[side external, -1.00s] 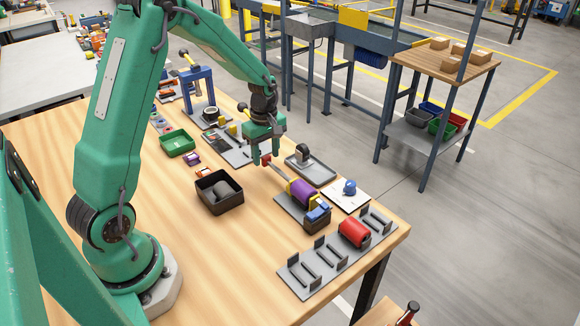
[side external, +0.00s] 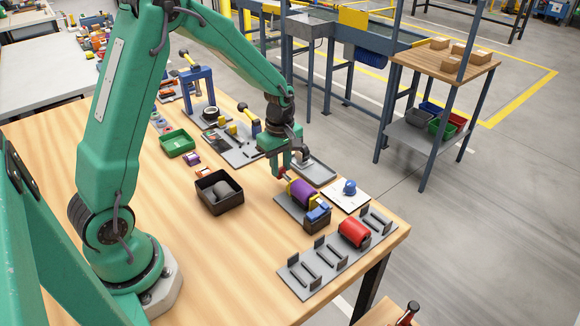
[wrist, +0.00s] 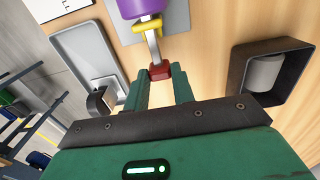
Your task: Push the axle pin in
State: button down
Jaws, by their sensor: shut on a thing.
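The axle pin has a red head (wrist: 160,71) and a silver shaft (wrist: 153,46). My gripper (wrist: 161,82) is shut on the red head, which sits between its green fingertips. The shaft runs from the head into the near yellow bracket (wrist: 146,25) at the end of the purple roller (wrist: 138,7). A length of shaft still shows outside the bracket. In the side view, my gripper (side external: 284,171) is close to the purple roller (side external: 302,192), up and left of it. The roller lies on a grey plate (side external: 287,204); the pin's far end is hidden.
A black bin (side external: 220,206) with a grey cylinder (wrist: 265,72) stands left of the roller. A grey tray (side external: 320,171) lies just behind. A rack (side external: 302,286) with a red roller (side external: 354,233) is in front. A blue part (side external: 349,187) lies on a white card.

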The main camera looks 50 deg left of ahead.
aim_at(287, 176)
jog(key=shift+d, duration=1.3)
jog(key=c, duration=1.2)
grip_release()
jog(key=shift+o, duration=0.2)
jog(key=shift+a+r, duration=0.1)
notch_tip(287, 176, up, 8)
